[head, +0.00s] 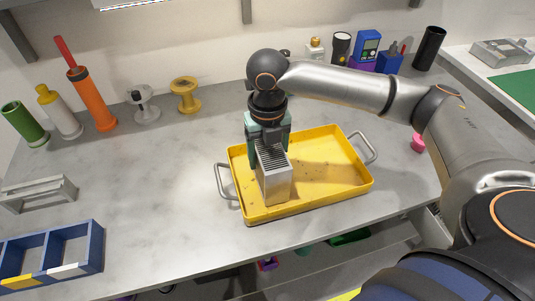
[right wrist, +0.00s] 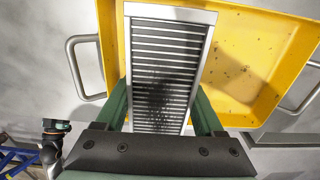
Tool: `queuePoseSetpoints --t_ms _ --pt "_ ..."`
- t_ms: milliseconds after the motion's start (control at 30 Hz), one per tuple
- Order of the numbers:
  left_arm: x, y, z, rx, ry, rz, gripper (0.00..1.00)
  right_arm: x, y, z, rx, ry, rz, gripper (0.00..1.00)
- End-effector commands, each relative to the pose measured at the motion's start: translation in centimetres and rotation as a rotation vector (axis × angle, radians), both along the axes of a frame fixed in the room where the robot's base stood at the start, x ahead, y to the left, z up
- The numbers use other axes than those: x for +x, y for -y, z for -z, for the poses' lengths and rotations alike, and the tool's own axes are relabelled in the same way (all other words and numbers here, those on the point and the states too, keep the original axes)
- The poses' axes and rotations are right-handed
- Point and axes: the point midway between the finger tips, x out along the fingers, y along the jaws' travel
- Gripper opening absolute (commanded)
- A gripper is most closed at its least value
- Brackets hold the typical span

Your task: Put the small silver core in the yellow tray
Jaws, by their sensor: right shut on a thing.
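The silver core (head: 277,187) is a metal block with a finned top, upright over the left part of the yellow tray (head: 340,191). Its finned face fills the middle of the right wrist view (right wrist: 165,65). My right gripper (head: 268,147) is above it, shut on it, with a green finger on each side. I cannot tell whether its bottom touches the tray floor. The tray also shows in the right wrist view (right wrist: 245,50). A dark arm part with a teal end, apparently my left gripper (right wrist: 57,128), shows small at the lower left there; its jaws are unclear.
The tray has grey handles at both ends, and its right side is bare apart from small dark specks. Blue bins (head: 50,250) and a grey frame (head: 38,193) are at the left. Spools, bottles and tubes line the back. The grey bench left of the tray is clear.

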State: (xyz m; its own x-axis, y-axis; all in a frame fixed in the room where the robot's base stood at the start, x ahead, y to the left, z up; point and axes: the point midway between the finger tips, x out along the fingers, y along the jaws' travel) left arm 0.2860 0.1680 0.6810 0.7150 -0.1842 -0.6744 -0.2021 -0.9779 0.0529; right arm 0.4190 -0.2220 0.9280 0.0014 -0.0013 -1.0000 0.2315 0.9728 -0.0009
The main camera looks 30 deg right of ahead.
Motion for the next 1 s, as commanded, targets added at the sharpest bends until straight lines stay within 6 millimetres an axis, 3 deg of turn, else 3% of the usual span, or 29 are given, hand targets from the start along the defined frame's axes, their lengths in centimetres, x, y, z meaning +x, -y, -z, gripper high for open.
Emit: queuePoseSetpoints --t_ms 167,200,433,767,1000 --pt "0.0 0.0 -0.2 0.0 0.0 0.0 0.5 0.0 0.0 0.1 0.001 0.0 0.0 0.0" --pt "0.0 0.0 -0.1 0.0 0.0 0.0 0.5 0.0 0.0 0.2 0.0 -0.001 0.0 0.73" --pt "0.0 0.0 -0.1 0.0 0.0 0.0 0.5 0.0 0.0 0.2 0.0 0.0 0.0 0.99" --pt "0.0 0.0 0.1 0.0 0.0 0.0 0.5 0.0 -0.1 -0.1 0.001 0.002 0.0 1.0" --pt "0.0 0.0 -0.6 0.0 0.0 0.0 0.5 0.1 -0.1 -4.4 0.002 0.005 -0.001 1.0"
